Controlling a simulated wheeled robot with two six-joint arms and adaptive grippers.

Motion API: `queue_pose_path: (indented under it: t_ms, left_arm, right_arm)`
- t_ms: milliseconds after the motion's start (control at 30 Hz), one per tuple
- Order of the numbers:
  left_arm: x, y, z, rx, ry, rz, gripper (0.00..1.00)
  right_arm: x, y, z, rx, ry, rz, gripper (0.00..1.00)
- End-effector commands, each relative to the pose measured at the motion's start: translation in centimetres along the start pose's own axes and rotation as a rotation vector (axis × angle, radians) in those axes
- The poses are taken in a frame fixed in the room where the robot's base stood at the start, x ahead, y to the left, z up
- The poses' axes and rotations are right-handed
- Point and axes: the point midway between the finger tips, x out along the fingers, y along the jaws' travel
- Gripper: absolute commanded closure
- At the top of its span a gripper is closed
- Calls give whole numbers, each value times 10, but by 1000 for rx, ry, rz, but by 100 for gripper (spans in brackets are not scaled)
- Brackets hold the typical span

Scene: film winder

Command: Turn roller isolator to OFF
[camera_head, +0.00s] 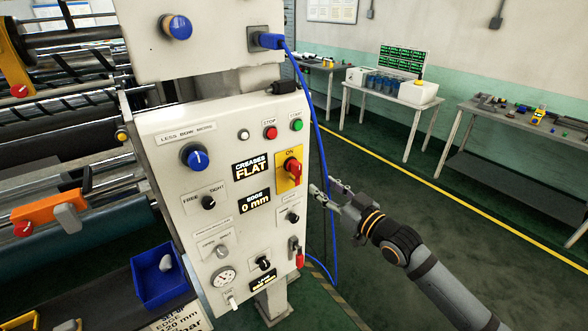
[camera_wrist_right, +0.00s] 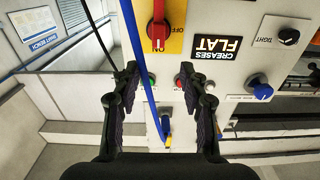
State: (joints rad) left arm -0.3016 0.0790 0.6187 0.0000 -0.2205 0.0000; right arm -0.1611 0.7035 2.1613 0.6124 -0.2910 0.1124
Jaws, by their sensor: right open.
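The roller isolator is a red rotary handle (camera_head: 292,168) on a yellow plate (camera_head: 284,184), at the right side of the white control panel. In the wrist view, which shows the panel upside down, the red handle (camera_wrist_right: 158,36) lies in line with the ON mark, with OFF to the side. My right gripper (camera_head: 322,191) is open and empty, to the right of and a little below the isolator, apart from it. In the wrist view its open fingers (camera_wrist_right: 159,72) point toward the panel, with the handle beyond the gap between them. My left gripper is out of view.
A blue cable (camera_head: 318,130) hangs along the panel's right edge, between panel and gripper. It crosses the wrist view (camera_wrist_right: 137,60) near one finger. Green (camera_head: 296,125) and red (camera_head: 270,133) buttons sit above the isolator. A blue knob (camera_head: 196,157) is to the left.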

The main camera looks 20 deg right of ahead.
Motion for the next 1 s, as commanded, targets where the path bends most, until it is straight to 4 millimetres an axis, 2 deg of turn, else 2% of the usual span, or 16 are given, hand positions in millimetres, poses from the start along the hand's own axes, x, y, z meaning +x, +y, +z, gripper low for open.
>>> queue_pose_path:
  t_ms: [133, 267, 300, 467, 700, 833, 1000]
  left_arm:
    - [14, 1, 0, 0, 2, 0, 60]
    - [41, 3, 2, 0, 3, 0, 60]
    - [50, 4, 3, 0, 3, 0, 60]
    - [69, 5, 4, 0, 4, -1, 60]
    - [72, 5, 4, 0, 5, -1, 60]
    - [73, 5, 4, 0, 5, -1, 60]
    - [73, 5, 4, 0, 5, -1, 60]
  right_arm:
    - [6, 2, 5, 1, 3, 6, 57]
    - [21, 2, 10, 2, 8, 7, 57]
    - [26, 2, 10, 2, 8, 4, 57]
    - [56, 0, 5, 7, 10, 0, 57]
    - [95, 2, 1, 3, 3, 4, 57]
    - [104, 2, 1, 0, 0, 3, 57]
    - [105, 2, 1, -1, -2, 3, 57]
